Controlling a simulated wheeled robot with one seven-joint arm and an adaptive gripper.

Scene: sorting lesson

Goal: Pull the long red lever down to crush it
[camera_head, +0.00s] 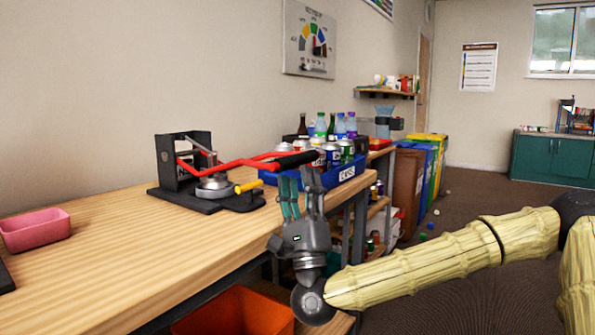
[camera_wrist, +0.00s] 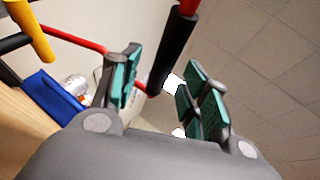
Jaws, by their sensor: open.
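A black can crusher (camera_head: 183,165) stands on the wooden table, with a silver round part on its base. Its long red lever (camera_head: 232,163) reaches right and ends in a black grip (camera_head: 296,160). A short yellow handle (camera_head: 249,186) sticks out at the base. My gripper (camera_head: 297,182) is open and empty at the table's edge, pointing up, its fingertips just below the black grip in the head view. In the wrist view the black grip (camera_wrist: 174,50) appears between the green-padded fingers (camera_wrist: 163,72); I cannot tell whether they touch it.
A blue bin of cans (camera_head: 330,178) sits right behind the lever, with bottles behind it. A pink tray (camera_head: 35,229) lies at the table's left. An orange bin (camera_head: 235,312) is under the table. Coloured bins (camera_head: 425,165) stand farther back. The table's front middle is clear.

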